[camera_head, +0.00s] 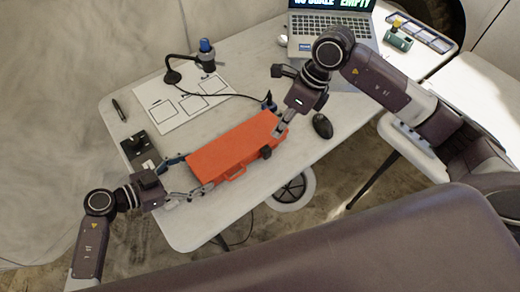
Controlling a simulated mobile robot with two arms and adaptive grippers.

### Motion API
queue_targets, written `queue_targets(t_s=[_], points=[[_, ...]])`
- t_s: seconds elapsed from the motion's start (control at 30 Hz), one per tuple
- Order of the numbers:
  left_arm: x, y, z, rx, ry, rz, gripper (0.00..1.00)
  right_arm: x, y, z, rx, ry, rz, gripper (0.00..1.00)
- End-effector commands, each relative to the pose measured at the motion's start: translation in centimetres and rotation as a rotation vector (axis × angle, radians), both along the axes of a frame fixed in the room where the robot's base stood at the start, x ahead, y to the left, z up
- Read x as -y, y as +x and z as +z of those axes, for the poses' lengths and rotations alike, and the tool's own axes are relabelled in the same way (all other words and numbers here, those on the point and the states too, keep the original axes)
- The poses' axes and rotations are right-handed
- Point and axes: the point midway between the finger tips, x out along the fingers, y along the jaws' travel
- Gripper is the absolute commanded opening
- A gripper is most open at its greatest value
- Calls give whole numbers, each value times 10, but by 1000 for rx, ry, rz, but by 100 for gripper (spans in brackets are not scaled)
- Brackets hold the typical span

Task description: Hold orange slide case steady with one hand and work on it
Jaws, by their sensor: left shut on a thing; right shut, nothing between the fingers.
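The orange slide case (232,148) lies closed on the white table near its front edge, slanting up to the right. Its handle (236,174) faces the front. My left gripper (189,176) has its fingers on either side of the case's left end and is shut on it. My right gripper (280,132) is shut and empty, with its tips at the case's right end. I cannot tell whether those tips touch the case.
A black mouse (322,126) lies right of the case. A white sheet with drawn boxes (182,103), a lamp-like stand (205,55) and a black device (138,147) lie behind and left. A laptop (331,25) stands at the back.

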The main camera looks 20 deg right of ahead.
Motion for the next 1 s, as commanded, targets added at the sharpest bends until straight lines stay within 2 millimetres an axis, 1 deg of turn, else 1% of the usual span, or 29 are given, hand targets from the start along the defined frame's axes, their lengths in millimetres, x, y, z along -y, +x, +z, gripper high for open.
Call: queue_targets(t_s=[0.1, 0.47, 1.0], points=[[0, 0, 0, 0, 1, 0, 33, -6, 0, 0, -80, 9, -175, 0], [-1, 0, 0, 0, 1, 0, 33, -21, 0, 1, -327, 11, -726, 0], [-1, 0, 0, 0, 1, 1, 33, -44, -1, 4, -652, -48, -1554, 0]])
